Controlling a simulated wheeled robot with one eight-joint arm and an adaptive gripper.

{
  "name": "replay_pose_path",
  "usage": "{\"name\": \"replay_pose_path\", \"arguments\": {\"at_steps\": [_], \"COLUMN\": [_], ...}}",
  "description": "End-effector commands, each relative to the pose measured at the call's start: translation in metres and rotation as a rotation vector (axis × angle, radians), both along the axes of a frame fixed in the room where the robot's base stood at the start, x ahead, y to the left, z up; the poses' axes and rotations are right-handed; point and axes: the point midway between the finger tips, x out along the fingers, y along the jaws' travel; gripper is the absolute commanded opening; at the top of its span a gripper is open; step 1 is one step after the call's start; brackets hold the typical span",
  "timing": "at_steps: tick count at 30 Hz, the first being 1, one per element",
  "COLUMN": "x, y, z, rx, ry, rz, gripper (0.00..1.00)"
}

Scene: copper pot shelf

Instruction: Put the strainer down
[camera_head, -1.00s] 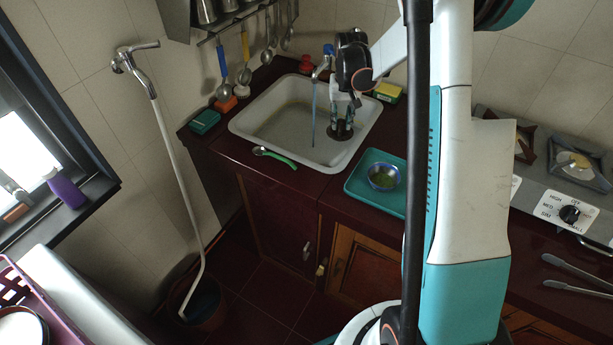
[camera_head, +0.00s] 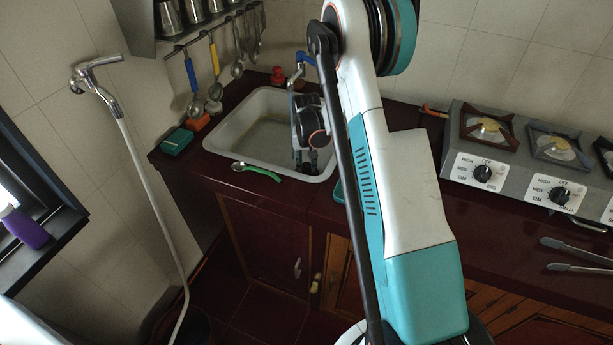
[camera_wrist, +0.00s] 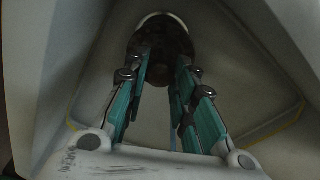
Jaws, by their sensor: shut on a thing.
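The strainer (camera_wrist: 160,42) is a dark round piece at the top middle of the wrist view. My gripper (camera_wrist: 161,62) has its teal fingers on either side of it and is shut on it. In the head view my gripper (camera_head: 308,163) points down into the right part of the white sink (camera_head: 228,130). The strainer can hardly be made out there. A pale rounded shape shows just beyond the strainer in the wrist view. I cannot tell whether the strainer touches the sink floor.
A green-handled spoon (camera_head: 257,171) lies on the sink's front rim. A blue tap (camera_head: 300,68) stands behind the sink. A teal box (camera_head: 176,140) and an orange block (camera_head: 199,121) are at its left. Utensils hang above. The stove (camera_head: 520,160) is at the right.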

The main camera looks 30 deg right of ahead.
Motion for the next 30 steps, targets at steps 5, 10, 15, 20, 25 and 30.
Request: {"name": "replay_pose_path", "arguments": {"at_steps": [5, 10, 15, 20, 25, 30], "x": [0.0, 0.0, 0.0, 0.0, 0.0, 0.0], "y": [0.0, 0.0, 0.0, 0.0, 0.0, 0.0], "z": [-0.012, -0.03, -0.052, -0.053, -0.055, -0.054], "rx": [0.0, 0.0, 0.0, 0.0, 0.0, 0.0], "ry": [0.0, 0.0, 0.0, 0.0, 0.0, 0.0], "rz": [0.0, 0.0, 0.0, 0.0, 0.0, 0.0], "gripper": [0.0, 0.0, 0.0, 0.0, 0.0, 0.45]}}
